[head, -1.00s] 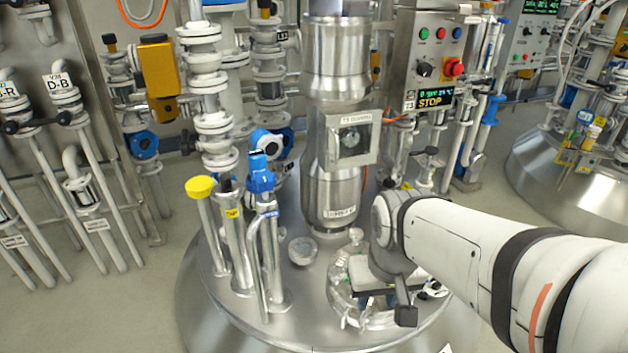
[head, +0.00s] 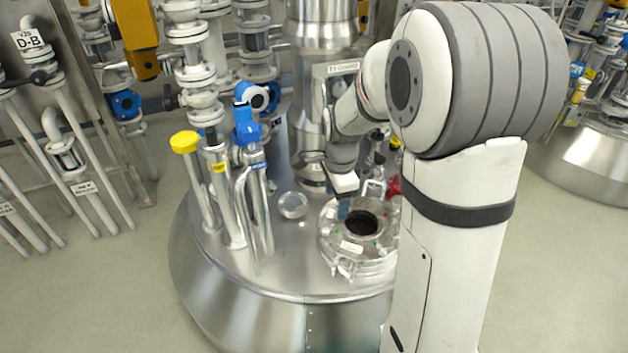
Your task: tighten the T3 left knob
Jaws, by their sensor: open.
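The round metal hatch (head: 345,262) sits on top of the steel vessel, with a dark round centre and several small fittings around its rim. I cannot tell which fitting is the T3 left knob. My gripper (head: 344,207) points down just above the back left of the hatch, in front of the steel column. Its fingers are small and partly blurred in this view; they appear open, and I see nothing held. My arm covers the right side of the hatch and vessel top.
A yellow-capped pipe (head: 184,142) and a blue-handled valve (head: 246,125) stand left of the hatch. A small round glass port (head: 292,205) lies between them and the hatch. The steel column (head: 308,110) rises behind. The vessel's front left slope is clear.

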